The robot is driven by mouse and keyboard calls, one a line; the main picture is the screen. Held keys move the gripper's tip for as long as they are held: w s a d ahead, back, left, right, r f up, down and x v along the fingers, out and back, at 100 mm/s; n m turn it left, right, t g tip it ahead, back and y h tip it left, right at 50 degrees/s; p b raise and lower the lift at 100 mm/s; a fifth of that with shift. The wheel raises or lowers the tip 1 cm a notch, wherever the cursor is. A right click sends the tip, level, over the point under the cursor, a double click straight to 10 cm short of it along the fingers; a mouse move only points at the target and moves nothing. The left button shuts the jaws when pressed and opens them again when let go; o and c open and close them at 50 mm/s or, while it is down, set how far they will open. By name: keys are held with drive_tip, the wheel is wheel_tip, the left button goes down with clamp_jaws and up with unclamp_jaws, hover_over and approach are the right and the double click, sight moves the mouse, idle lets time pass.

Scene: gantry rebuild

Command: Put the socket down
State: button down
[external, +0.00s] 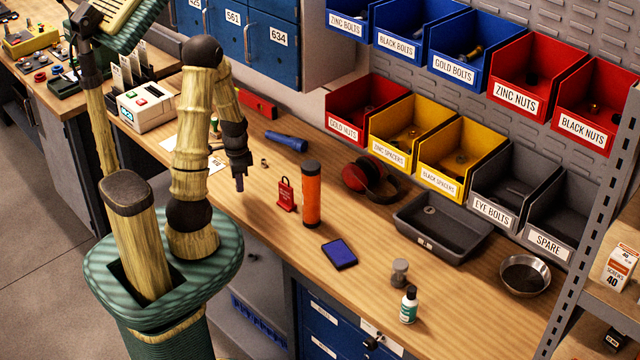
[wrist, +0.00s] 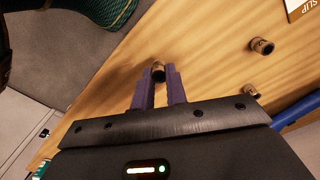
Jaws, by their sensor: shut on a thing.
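My gripper (external: 240,184) points down over the near left part of the wooden workbench (external: 270,205). In the wrist view its two purple fingers (wrist: 159,84) are shut on a small brown-grey socket (wrist: 158,71) at their tips. The held socket is too small to make out in the external view. I cannot tell whether it touches the bench top. Two similar sockets lie loose on the bench in the wrist view, one at the upper right (wrist: 262,46) and one nearer the gripper body (wrist: 251,91). One small loose piece (external: 264,162) shows in the external view.
A grey tray (external: 440,228) and labelled bins are farther right. Bare wood surrounds the gripper; the bench's front edge is close.

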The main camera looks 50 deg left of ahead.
drive_tip(key=p, duration=0.5)
hover_over(281, 177)
drive_tip(key=shift+f, duration=0.1)
wheel_tip(281, 177, down, 2)
drive_tip(key=shift+f+p, duration=0.2)
drive_tip(key=shift+p, duration=0.5)
drive_tip(key=shift+f, duration=0.5)
drive_tip(key=shift+f, duration=0.2)
drive_tip(key=c, duration=1.4)
unclamp_jaws()
drive_tip(key=shift+r, duration=0.1)
